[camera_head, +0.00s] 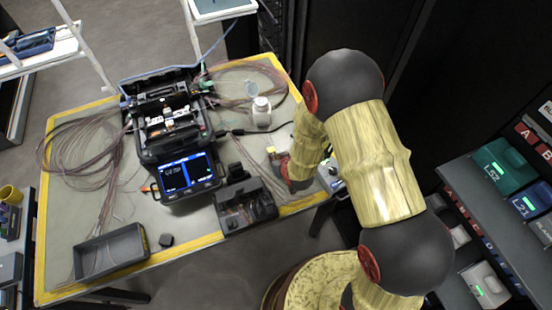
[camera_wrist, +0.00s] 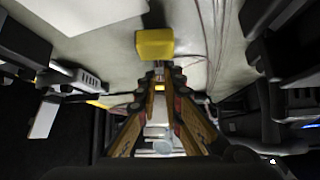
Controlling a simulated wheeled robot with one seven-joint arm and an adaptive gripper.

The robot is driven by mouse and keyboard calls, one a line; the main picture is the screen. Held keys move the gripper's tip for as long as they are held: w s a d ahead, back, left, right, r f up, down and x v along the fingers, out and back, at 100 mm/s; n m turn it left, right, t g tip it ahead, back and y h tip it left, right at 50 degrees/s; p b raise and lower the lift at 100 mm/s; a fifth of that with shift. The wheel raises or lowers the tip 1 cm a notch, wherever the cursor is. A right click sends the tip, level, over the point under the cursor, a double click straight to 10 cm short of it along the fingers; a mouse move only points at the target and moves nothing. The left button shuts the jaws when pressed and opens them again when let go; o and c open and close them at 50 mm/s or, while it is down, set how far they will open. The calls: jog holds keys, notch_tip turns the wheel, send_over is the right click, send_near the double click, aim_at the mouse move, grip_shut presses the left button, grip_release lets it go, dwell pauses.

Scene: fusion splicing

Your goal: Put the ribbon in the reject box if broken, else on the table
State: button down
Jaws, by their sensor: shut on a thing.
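My gripper (camera_wrist: 159,78) points down at the right side of the work table (camera_head: 105,205). Its two fingers close in on a small grey piece (camera_wrist: 159,66) at their tips, too small to make out. A yellow block (camera_wrist: 154,43) is just beyond the fingertips; I cannot tell whether it touches the held piece. In the head view my gripper (camera_head: 284,167) is mostly hidden by my arm, with a yellow bit (camera_head: 271,150) beside it. Thin reddish ribbon fibres (camera_head: 80,150) lie coiled at the left of the table. No break shows. I cannot identify a reject box.
The splicer (camera_head: 172,125) stands mid-table with its screen (camera_head: 187,174) lit. A white-capped bottle (camera_head: 261,112), a dark compartment box (camera_head: 245,207) and a grey tray (camera_head: 110,252) are on the table. A labelled rack (camera_head: 480,195) stands at right. Bare table lies left of the screen.

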jog(key=shift+f+b, duration=0.5)
jog(key=shift+b, duration=0.05)
jog(key=shift+f, duration=0.1)
jog(key=c, duration=2)
grip_release()
jog(key=shift+s, duration=0.1)
jog(key=shift+o, duration=0.4)
jog(key=shift+f, duration=0.15)
jog(key=shift+s, duration=0.1)
